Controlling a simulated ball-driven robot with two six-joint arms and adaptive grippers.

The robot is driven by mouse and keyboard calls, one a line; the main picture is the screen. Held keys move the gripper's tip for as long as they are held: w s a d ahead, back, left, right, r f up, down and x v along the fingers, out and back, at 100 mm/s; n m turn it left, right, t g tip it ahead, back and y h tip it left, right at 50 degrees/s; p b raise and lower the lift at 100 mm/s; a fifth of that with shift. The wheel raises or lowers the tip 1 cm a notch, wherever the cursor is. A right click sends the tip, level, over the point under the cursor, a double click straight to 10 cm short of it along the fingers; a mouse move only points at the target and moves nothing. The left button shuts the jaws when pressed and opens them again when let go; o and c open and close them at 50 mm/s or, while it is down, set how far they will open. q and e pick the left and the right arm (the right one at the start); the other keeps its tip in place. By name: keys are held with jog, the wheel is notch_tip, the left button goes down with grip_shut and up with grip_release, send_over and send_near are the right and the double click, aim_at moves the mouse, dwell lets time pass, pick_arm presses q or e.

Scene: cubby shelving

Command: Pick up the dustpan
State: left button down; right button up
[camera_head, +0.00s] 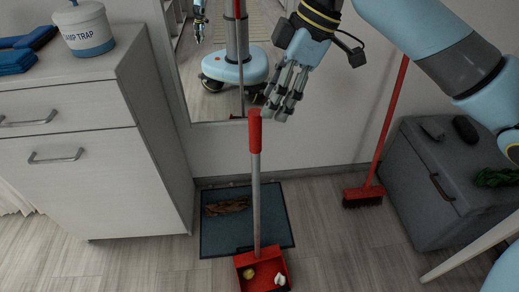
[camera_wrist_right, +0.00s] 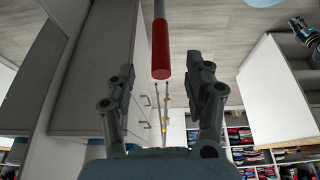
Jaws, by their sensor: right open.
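The dustpan stands upright on the floor, with a long grey stick, a red grip (camera_head: 255,131) and a red pan (camera_head: 245,260) at the bottom of the head view. A yellowish and a white scrap lie in the pan. My right gripper (camera_head: 277,106) is open and empty, just right of the top of the red grip in the head view. In the right wrist view the red grip (camera_wrist_right: 162,55) shows between the two spread fingers. I cannot tell whether a finger touches it. My left gripper does not show directly.
A red broom (camera_head: 363,193) leans on the wall at right, beside a grey cabinet (camera_head: 423,185). A white drawer unit (camera_head: 75,165) stands at left. A blue-grey mat (camera_head: 220,236) lies behind the pan. A wall mirror (camera_head: 186,85) reflects my base.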

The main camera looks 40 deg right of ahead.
aim_at(256, 136)
jog(key=b+x, duration=0.3)
jog(key=x, duration=0.7)
jog(key=shift+s+f, duration=0.15)
jog(key=shift+f, duration=0.1)
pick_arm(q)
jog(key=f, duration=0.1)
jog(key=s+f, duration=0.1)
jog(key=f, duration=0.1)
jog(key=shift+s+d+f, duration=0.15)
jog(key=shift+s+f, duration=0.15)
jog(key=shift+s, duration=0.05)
pick_arm(e)
jog(key=shift+d, duration=0.1)
grip_shut()
jog(key=shift+r, duration=0.1)
